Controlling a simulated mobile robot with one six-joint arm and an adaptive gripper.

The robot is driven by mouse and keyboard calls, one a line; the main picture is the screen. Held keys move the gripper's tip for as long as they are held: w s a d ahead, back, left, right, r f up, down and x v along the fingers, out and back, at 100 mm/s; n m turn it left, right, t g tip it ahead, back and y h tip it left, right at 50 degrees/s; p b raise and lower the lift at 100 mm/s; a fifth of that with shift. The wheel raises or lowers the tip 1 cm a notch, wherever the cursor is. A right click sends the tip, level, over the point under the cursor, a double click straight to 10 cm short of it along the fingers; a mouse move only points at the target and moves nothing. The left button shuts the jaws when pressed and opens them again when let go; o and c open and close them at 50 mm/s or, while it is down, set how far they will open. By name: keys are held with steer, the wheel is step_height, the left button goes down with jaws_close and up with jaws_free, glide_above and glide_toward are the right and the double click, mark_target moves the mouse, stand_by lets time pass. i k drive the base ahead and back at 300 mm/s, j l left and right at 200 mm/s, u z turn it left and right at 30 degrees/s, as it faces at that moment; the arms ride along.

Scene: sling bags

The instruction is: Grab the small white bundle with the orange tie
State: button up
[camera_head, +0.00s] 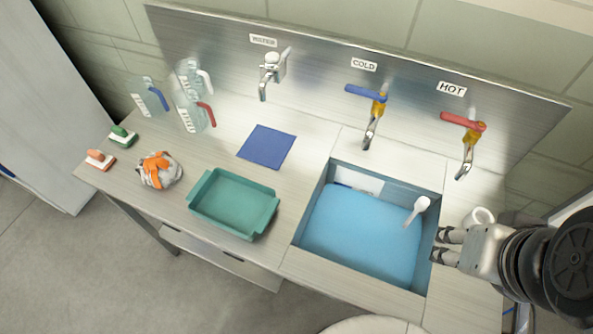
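The small white bundle with the orange tie (171,178) sits on the left part of the counter, just left of the green tray. The orange tie (154,168) lies across its top. My gripper (436,247) is at the right, over the right edge of the sink, far from the bundle. Its two fingers point left and are apart, with nothing seen between them.
A green tray (206,181) stands between the bundle and the sink (289,254) of blue water. Clear jugs (190,100) stand behind the bundle. Green (122,134) and orange-topped (100,160) brushes lie left. Three taps line the back wall. A blue cloth (266,147) lies mid-counter.

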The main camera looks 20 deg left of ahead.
mark_target(158, 169)
steer(key=u, duration=2.2)
steer(key=i+j+z, duration=0.45)
steer(key=i+j, duration=0.9)
steer(key=j, duration=0.15)
